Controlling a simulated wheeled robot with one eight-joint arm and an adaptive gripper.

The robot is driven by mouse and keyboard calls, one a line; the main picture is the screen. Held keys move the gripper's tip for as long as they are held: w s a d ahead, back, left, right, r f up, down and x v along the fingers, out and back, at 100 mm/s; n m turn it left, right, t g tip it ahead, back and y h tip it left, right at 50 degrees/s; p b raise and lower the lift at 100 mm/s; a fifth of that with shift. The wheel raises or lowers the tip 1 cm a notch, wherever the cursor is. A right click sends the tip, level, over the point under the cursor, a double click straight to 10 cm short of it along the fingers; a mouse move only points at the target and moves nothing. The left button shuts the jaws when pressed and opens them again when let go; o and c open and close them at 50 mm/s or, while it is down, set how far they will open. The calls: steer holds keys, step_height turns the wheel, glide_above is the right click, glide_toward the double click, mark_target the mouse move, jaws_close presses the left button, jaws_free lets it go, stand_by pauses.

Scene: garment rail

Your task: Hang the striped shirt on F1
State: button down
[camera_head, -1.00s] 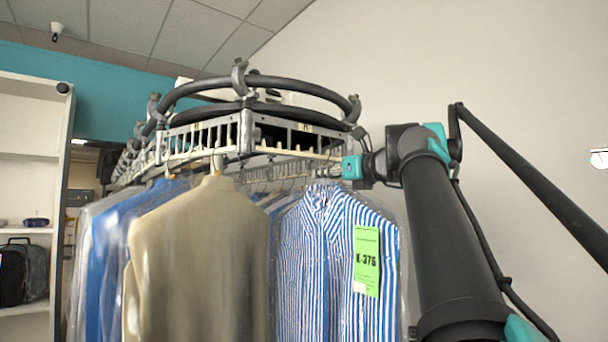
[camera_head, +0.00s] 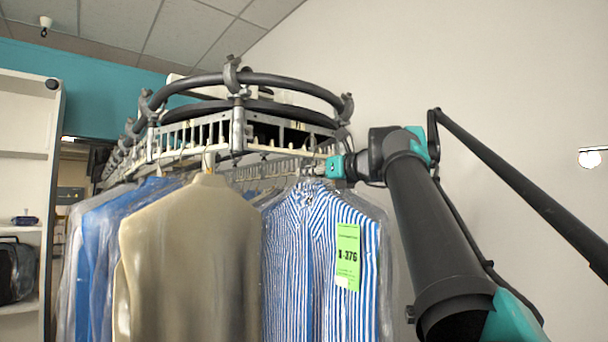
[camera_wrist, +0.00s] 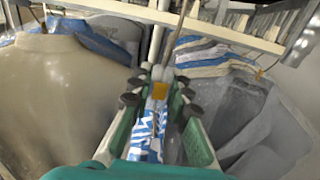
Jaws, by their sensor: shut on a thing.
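The blue-and-white striped shirt (camera_head: 305,265) in clear film hangs upright at the right end of the garments in the head view, with a green K-376 tag (camera_head: 347,257) on it. My gripper (camera_wrist: 158,95) is shut on the shirt's hanger, above the collar; the stripes (camera_wrist: 150,135) show between the fingers in the wrist view. In the head view the fingertips are hidden, at the shirt's top beside the rail. The slotted rail (camera_head: 200,133) runs just behind and above. I cannot make out the F1 label or whether the hanger hook touches the rail.
A beige jacket (camera_head: 190,260) hangs close to the shirt's left, with blue garments (camera_head: 100,255) beyond it. More bagged clothes (camera_wrist: 235,100) hang to the right in the wrist view. A dark curved tube (camera_head: 260,80) arches over the rail. White shelves (camera_head: 22,180) stand far left.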

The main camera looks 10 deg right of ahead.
steer(key=shift+w+a+r, duration=0.1)
steer(key=shift+w+a, duration=0.05)
steer(key=shift+w, duration=0.2)
steer(key=shift+x, duration=2.3)
steer(key=shift+f, duration=1.35)
steer(key=c, duration=1.3)
jaws_free()
steer(key=shift+c, duration=0.2)
steer(key=v, duration=1.2)
steer(key=shift+f, duration=0.1)
